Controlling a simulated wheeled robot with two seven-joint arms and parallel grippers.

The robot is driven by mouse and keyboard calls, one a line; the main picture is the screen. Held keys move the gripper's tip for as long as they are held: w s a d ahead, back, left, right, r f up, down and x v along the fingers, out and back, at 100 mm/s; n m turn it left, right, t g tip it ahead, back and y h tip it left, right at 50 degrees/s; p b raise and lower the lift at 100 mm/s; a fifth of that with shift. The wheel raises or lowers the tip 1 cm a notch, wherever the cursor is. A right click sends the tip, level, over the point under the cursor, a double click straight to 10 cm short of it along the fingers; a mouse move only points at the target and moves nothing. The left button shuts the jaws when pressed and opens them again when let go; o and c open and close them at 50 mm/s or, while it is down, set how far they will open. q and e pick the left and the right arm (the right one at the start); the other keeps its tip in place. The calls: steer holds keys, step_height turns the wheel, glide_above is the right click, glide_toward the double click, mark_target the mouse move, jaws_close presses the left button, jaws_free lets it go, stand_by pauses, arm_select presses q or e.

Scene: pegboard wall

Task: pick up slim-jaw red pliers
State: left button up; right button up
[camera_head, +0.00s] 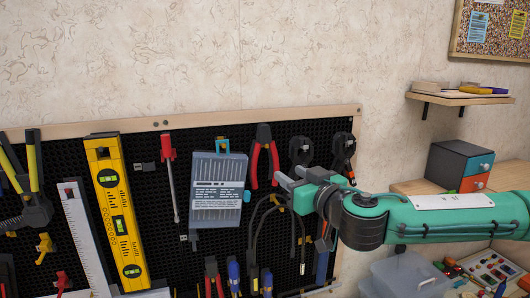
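Red-handled pliers (255,168) with a dark head hang on the black pegboard, right of the grey case. A second, smaller red-handled tool (213,275) hangs lower, near the bottom edge of the view; its lower part is cut off. I cannot tell for sure which has the slimmer jaws. My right gripper (284,184) reaches in from the right, its grey fingers just right of the upper red handles. I see nothing held in it, but the finger gap is unclear. I cannot tell whether it touches the pliers. My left gripper is not in view.
The pegboard (140,195) also holds a yellow level (117,215), a red-handled screwdriver (169,170), a grey case (218,190), dark cables (256,225) and blue-handled pliers (233,275). A small shelf (455,98) and a drawer box (455,165) stand right.

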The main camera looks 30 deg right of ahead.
mark_target(277, 163)
steer(key=shift+w, duration=0.1)
steer(key=w+p, duration=0.1)
steer(key=w, duration=0.1)
steer(key=w+p, duration=0.2)
steer(key=shift+r, duration=0.4)
steer(key=shift+w+f, duration=0.1)
steer(key=shift+w, duration=0.4)
steer(key=shift+d, duration=0.1)
jaws_close()
